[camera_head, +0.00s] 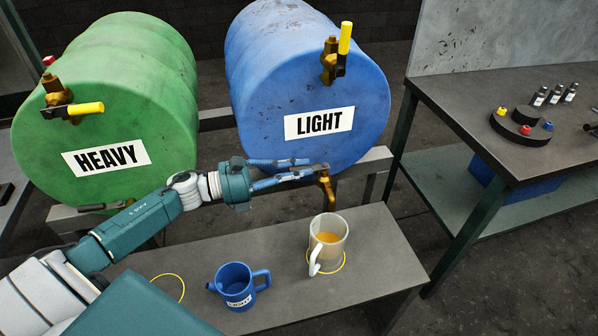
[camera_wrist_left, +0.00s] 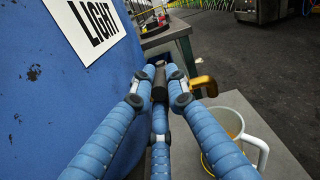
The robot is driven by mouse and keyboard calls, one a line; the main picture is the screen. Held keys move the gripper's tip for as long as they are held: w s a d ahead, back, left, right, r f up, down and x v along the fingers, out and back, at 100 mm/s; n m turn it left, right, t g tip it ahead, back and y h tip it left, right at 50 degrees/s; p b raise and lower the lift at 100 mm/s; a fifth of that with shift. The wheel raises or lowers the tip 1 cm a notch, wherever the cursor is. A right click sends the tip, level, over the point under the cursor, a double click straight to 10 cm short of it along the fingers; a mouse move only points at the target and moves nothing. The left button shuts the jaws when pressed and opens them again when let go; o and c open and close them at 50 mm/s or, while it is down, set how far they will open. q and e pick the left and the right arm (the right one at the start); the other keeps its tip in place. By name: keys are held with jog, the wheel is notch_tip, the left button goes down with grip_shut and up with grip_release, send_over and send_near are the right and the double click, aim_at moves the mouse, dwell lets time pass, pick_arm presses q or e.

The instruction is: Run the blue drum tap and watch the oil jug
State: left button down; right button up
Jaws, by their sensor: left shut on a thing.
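The blue drum (camera_head: 268,88) labelled LIGHT lies on a rack. Its brass tap (camera_head: 327,190) hangs low on its face, above the bench, and also shows in the left wrist view (camera_wrist_left: 204,82). My left gripper (camera_head: 322,170) is shut on the tap's dark lever (camera_wrist_left: 160,84); the fingers partly hide it. The clear oil jug (camera_head: 337,228) with a white handle stands below the spout, amber oil in it. The jug also shows in the left wrist view (camera_wrist_left: 214,122). I cannot make out a stream. My right gripper is not in view.
A blue LIGHT jug (camera_head: 232,281) stands on the bench (camera_head: 190,255), left of the oil jug. The green HEAVY drum (camera_head: 120,110) lies at left. A side table (camera_head: 470,110) at right holds small bottles and a round black stand.

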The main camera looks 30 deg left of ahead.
pick_arm(q)
jog(key=shift+w+a+r, duration=0.1)
jog(key=shift+r, duration=0.2)
jog(key=c, duration=1.7)
grip_release()
jog(key=shift+c, duration=0.2)
jog(key=shift+f, duration=0.1)
jog(key=shift+s+a+f, duration=0.15)
jog(key=shift+s+a, duration=0.2)
jog(key=shift+s, duration=0.1)
jog(key=v, duration=0.6)
jog(key=shift+s, duration=0.15)
jog(key=shift+a, duration=0.1)
